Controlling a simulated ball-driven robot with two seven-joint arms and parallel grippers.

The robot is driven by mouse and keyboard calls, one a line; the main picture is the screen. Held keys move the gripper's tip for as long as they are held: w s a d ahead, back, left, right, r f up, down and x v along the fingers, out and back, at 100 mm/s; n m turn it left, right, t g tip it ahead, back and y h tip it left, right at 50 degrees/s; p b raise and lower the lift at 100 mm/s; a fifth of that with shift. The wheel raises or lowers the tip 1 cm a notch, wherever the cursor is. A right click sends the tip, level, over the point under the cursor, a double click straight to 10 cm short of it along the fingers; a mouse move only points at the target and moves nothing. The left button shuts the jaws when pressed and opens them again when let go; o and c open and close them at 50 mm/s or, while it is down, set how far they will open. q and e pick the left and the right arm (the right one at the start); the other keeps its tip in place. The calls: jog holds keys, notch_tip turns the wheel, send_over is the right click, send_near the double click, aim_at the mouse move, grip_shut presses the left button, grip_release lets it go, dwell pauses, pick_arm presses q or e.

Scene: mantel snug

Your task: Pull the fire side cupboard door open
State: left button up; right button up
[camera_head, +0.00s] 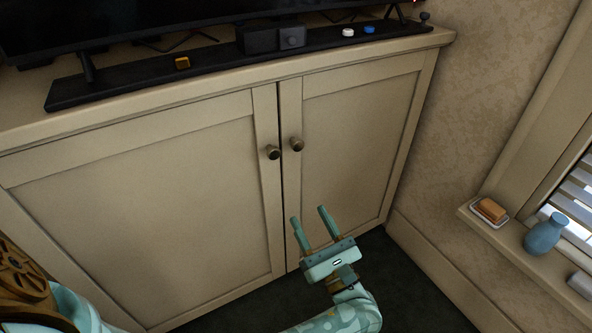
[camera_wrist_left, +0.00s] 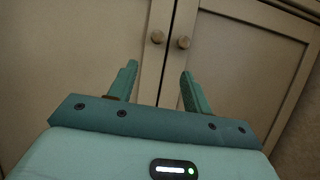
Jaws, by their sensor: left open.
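A beige cupboard has two panelled doors, a left door (camera_head: 150,205) and a right door (camera_head: 355,140), with a narrow dark gap between them. Each has a round dark knob near the gap: the left knob (camera_head: 272,152) and the right knob (camera_head: 297,144). Both knobs also show in the left wrist view, left (camera_wrist_left: 157,37) and right (camera_wrist_left: 183,42), beyond the fingertips. I cannot tell which door is the fire side one. My left gripper (camera_head: 308,214) is open and empty, below the knobs and apart from them. My right gripper is not in view.
At right, a window sill (camera_head: 508,238) holds a soap dish and a blue vase (camera_head: 545,234). Dark floor (camera_head: 415,290) lies clear right of my left gripper.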

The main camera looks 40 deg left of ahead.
pick_arm(q)
send_near(275, 157)
jog(key=shift+n+g, duration=0.4)
jog(key=b+x, duration=0.1)
jog(key=x, duration=0.6)
jog(key=shift+w+a+r, duration=0.15)
jog(key=shift+w+a, duration=0.15)
jog(key=shift+w+a+r+b, duration=0.25)
jog(key=shift+a+r+b, duration=0.1)
jog(key=shift+a, duration=0.2)
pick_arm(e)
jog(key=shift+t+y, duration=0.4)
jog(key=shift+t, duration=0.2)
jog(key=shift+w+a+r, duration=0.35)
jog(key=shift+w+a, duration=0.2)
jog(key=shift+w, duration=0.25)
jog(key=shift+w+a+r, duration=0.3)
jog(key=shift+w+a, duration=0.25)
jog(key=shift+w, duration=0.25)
pick_arm(q)
grip_shut()
jog(key=shift+d, duration=0.1)
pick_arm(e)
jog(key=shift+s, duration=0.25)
